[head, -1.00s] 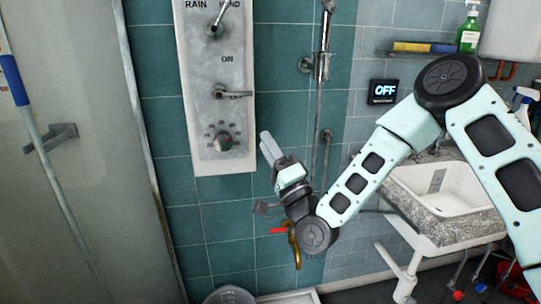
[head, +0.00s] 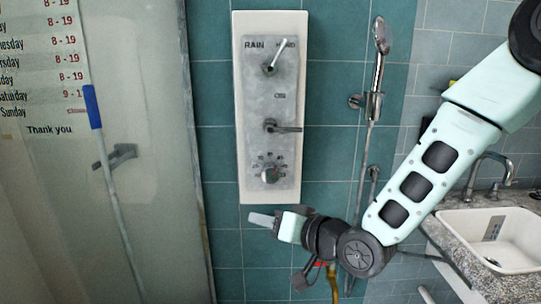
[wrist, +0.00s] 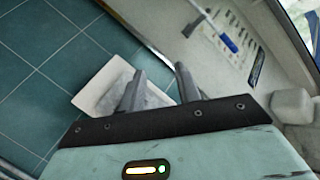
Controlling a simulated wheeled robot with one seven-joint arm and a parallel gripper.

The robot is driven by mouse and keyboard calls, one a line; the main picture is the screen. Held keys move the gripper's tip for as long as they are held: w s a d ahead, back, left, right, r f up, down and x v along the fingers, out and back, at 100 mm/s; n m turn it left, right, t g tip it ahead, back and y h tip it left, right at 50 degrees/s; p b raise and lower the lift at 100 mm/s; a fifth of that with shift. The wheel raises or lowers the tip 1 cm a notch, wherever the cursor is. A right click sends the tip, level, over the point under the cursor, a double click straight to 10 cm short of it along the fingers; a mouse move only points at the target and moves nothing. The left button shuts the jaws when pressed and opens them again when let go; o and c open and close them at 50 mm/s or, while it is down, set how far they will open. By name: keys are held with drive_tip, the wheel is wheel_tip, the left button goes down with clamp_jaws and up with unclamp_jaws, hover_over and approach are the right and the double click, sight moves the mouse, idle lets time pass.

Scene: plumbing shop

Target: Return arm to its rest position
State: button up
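My gripper (head: 262,219) is in front of the teal tile wall, just below the shower panel (head: 269,180), and points left in the head view. In the wrist view my gripper (wrist: 158,82) shows two grey fingers standing apart with nothing between them. The shower panel also shows in the wrist view (wrist: 108,84), partly hidden behind the left finger. My arm comes in from the upper right and bends at a dark round joint near the gripper.
A hand shower on a rail (head: 374,75) hangs right of the panel. A sink (head: 497,240) in a stone counter stands at the right. At the left are a glass panel (head: 150,215), an opening-hours sign (head: 40,65) and a blue-handled pole (head: 92,105).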

drive_tip(key=s+d+r+n+g+h+p, duration=0.1)
drive_tip(key=s+d+g+h, duration=0.2)
drive_tip(key=s, duration=0.6)
drive_tip(key=s+d+r+n+g+h+p, duration=0.1)
drive_tip(key=s+d+n+g+h+p, duration=0.1)
drive_tip(key=s+d, duration=0.4)
drive_tip(key=s+d+r+n+g+h+p, duration=0.2)
drive_tip(key=s+d+g+h, duration=0.3)
drive_tip(key=s, duration=0.6)
drive_tip(key=shift+s+h, duration=0.35)
drive_tip(key=shift+h, duration=0.15)
drive_tip(key=shift+d+r, duration=0.1)
